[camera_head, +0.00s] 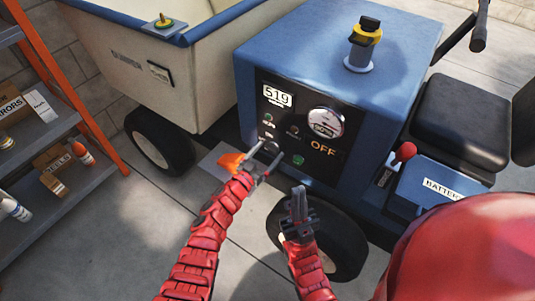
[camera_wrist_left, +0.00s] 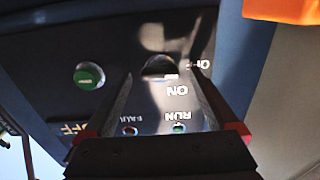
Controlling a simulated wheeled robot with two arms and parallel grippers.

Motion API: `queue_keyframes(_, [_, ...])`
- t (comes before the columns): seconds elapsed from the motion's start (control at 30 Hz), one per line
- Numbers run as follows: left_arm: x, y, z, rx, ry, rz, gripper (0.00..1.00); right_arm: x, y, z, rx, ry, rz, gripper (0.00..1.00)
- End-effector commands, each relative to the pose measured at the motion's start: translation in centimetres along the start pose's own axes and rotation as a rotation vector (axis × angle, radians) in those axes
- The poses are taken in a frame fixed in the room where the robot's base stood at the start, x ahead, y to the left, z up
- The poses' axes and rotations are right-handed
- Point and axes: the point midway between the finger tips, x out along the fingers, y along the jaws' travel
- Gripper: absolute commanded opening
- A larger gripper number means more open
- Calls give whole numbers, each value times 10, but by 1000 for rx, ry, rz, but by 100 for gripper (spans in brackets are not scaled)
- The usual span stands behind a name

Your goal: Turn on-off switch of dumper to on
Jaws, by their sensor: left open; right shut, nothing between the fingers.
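The blue dumper (camera_head: 290,45) has a black control panel (camera_head: 331,166) whose display reads OFF (camera_head: 323,148). In the left wrist view, the panel appears upside down, and a dark round on-off switch (camera_wrist_left: 159,66) sits beside ON and OFF labels. I cannot tell clearly which way it points. My left gripper (camera_head: 264,156) is open in front of the panel's lower left, largely hiding the switch in the head view. In the wrist view its fingertips (camera_wrist_left: 162,76) straddle the switch; contact is unclear. My right gripper (camera_head: 298,192) is shut and empty, lower, near the front wheel.
A green button (camera_wrist_left: 89,76) is beside the switch. An orange piece (camera_head: 231,161) is close left of my left gripper. A red-knobbed lever (camera_head: 404,152) and battery box (camera_head: 440,187) are right. An orange-framed shelf (camera_head: 62,70) stands left; the floor between is open.

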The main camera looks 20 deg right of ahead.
Motion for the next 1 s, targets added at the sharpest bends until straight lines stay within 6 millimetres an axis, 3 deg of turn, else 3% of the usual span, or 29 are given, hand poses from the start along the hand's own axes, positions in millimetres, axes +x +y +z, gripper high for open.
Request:
queue_keyframes(0.17, [0, 0, 0, 0, 0, 0, 89, 0, 0, 0, 0, 0, 0, 0])
queue_keyframes(0.63, [0, 0, 0, 0, 0, 0, 7, 0, 0, 0, 0, 0, 0, 0])
queue_keyframes(1.0, [0, 0, 0, 72, 1, 0, 7, -1, 0, 0, 0, 0, 0, 0])
